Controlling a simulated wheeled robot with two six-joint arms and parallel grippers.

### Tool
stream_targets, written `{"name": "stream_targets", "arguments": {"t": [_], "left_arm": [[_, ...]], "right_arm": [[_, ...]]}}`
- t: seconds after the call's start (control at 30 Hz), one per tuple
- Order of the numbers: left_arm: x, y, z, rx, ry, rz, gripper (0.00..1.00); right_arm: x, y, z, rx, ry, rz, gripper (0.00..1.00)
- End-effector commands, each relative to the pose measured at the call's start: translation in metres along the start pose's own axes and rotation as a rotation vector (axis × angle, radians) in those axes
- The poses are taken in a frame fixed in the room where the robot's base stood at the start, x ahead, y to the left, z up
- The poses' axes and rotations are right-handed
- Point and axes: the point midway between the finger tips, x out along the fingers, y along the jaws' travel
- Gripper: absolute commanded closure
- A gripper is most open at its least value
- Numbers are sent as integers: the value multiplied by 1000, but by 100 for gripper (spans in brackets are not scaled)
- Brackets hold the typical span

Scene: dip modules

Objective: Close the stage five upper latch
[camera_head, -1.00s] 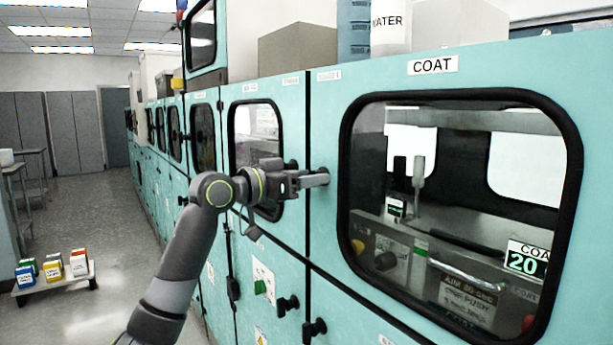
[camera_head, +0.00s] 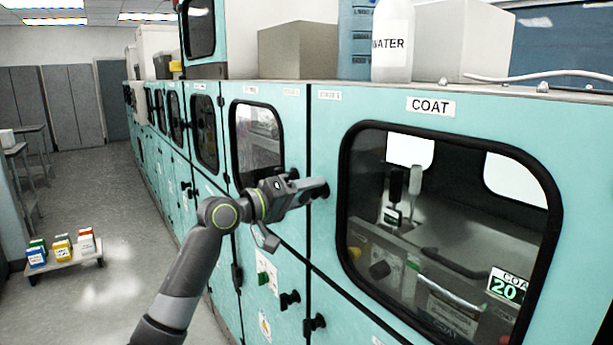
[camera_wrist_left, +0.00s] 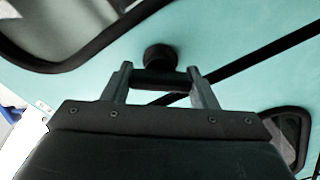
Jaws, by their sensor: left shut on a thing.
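The upper latch (camera_head: 324,190) is a black knob at the left edge of the turquoise COAT door (camera_head: 330,130), beside the dark door seam. In the left wrist view the round latch base (camera_wrist_left: 160,57) shows, with a dark bar between the two fingers. My left gripper (camera_head: 312,189) reaches the latch from the left and is shut on it, its fingers (camera_wrist_left: 160,88) on either side of the bar. The gripper hides much of the latch in the head view, so its exact turn angle is unclear. My right gripper is not in view.
A lower black latch (camera_head: 315,324) sits below on the same seam. Another (camera_head: 290,299) is on the neighbouring panel. The COAT window (camera_head: 440,240) has a thick black frame. A low cart (camera_head: 65,263) with coloured boxes stands on the open floor at left.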

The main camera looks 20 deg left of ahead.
Motion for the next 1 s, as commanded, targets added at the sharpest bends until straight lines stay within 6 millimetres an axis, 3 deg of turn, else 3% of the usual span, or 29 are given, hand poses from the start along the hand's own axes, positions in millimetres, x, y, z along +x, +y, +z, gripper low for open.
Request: {"name": "stream_targets", "arguments": {"t": [0.03, 0.5, 1.0], "left_arm": [[0, 4, -3, -47, -2, -2, 70], [0, 2, -3, -456, -1, -2, 70], [0, -2, 0, -654, 0, -1, 70]], "right_arm": [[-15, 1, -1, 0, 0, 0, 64], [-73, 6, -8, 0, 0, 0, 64], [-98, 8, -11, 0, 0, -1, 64]]}}
